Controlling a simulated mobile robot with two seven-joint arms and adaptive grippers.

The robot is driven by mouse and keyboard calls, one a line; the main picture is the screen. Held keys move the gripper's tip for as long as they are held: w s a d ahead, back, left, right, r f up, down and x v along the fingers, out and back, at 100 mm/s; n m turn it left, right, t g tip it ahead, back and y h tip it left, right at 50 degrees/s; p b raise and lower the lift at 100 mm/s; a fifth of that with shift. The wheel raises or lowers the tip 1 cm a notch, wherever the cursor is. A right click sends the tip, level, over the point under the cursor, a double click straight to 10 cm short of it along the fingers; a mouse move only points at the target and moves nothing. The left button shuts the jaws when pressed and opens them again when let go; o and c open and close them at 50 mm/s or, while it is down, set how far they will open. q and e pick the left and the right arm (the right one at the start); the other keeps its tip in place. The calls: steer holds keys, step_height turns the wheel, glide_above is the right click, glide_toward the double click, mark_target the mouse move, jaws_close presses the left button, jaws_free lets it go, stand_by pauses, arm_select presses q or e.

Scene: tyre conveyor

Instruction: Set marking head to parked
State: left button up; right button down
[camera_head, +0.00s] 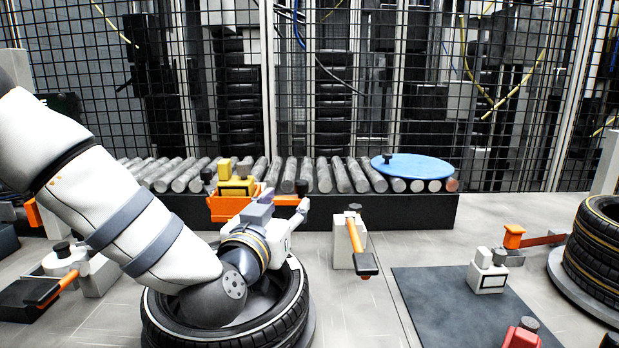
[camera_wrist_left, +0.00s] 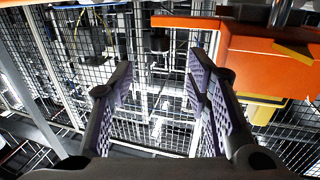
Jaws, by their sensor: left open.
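No part is labelled as the marking head, so I cannot tell for certain which it is. An orange bracket-like part (camera_head: 230,207) with yellow blocks (camera_head: 237,184) stands at the conveyor's front edge. An orange and yellow part also shows close at the upper right of the left wrist view (camera_wrist_left: 268,60). My left gripper (camera_head: 284,198) is just right of the orange part in the head view, above a lying tyre (camera_head: 165,325). Its fingers (camera_wrist_left: 160,72) are apart with nothing between them. My arm hides part of the tyre. My right gripper is not in view.
A roller conveyor (camera_head: 340,210) runs behind, with a blue disc (camera_head: 412,166) on its right end. A post with an orange lever (camera_head: 355,236) stands right of my gripper. A dark mat (camera_head: 435,305) and stacked tyres (camera_head: 597,245) are at right. Mesh fencing (camera_head: 300,95) closes the back.

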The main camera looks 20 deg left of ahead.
mark_target(299, 190)
arm_select(q)
steer(key=w, duration=0.5)
steer(key=w+b, duration=0.1)
steer(key=w, duration=0.4)
steer(key=shift+w+a+f, duration=0.1)
steer(key=shift+f, duration=0.1)
steer(key=shift+w+r, duration=0.15)
steer(key=shift+w, duration=0.25)
jaws_close()
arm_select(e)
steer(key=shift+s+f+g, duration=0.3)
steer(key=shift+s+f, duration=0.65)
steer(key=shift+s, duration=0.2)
